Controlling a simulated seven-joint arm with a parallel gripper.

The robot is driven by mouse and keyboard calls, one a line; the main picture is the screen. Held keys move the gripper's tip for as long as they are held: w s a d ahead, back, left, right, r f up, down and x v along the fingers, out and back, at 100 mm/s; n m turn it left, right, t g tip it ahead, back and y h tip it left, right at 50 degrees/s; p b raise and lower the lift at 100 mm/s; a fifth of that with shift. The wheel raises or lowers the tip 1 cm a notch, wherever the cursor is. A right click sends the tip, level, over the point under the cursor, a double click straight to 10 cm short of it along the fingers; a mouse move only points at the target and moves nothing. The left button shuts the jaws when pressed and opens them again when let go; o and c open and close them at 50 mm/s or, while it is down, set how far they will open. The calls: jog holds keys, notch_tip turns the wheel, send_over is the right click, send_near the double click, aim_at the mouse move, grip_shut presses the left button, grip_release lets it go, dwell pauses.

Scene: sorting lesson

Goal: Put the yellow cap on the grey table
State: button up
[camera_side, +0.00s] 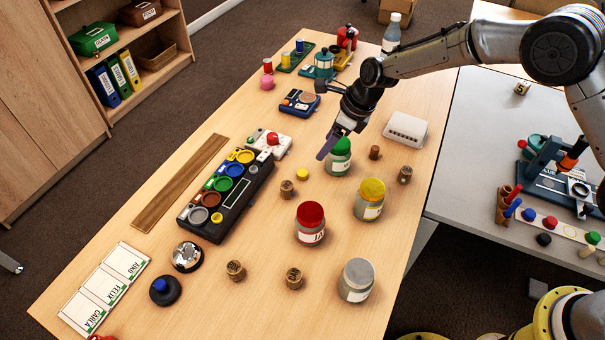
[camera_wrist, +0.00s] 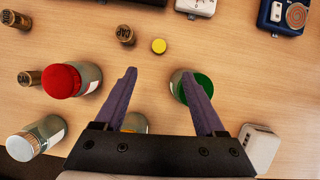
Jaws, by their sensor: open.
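The small round yellow cap (camera_side: 302,174) lies flat on the wooden table, between a wooden stub and the green-lidded jar. In the wrist view the yellow cap (camera_wrist: 158,46) is ahead of the fingertips and roughly centred between them. My gripper (camera_side: 328,148) is above the wooden table, close to the green-lidded jar in the side view. In the wrist view my gripper (camera_wrist: 158,78) is open, with nothing between its fingers. The grey table (camera_side: 455,165) stands to the right of the wooden one; the wrist view does not clearly show it.
The green-lidded jar (camera_side: 339,160) is partly behind my right finger in the wrist view. A yellow-lidded jar (camera_side: 369,202), a red-lidded jar (camera_side: 311,232) and wooden stubs (camera_side: 287,189) stand nearby. The grey table holds a press (camera_side: 545,155) and coloured pegs; its near-left part is clear.

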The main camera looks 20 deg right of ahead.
send_over(304, 173)
jog(key=s+d, duration=0.2)
jog(key=f, duration=0.7)
jog(key=shift+w+d, duration=0.15)
jog(key=shift+d, duration=0.05)
jog(key=shift+a+x, duration=0.1)
jog(key=shift+x, duration=1.2)
jog(key=shift+a+x, duration=0.15)
jog(key=shift+x, duration=1.15)
grip_shut()
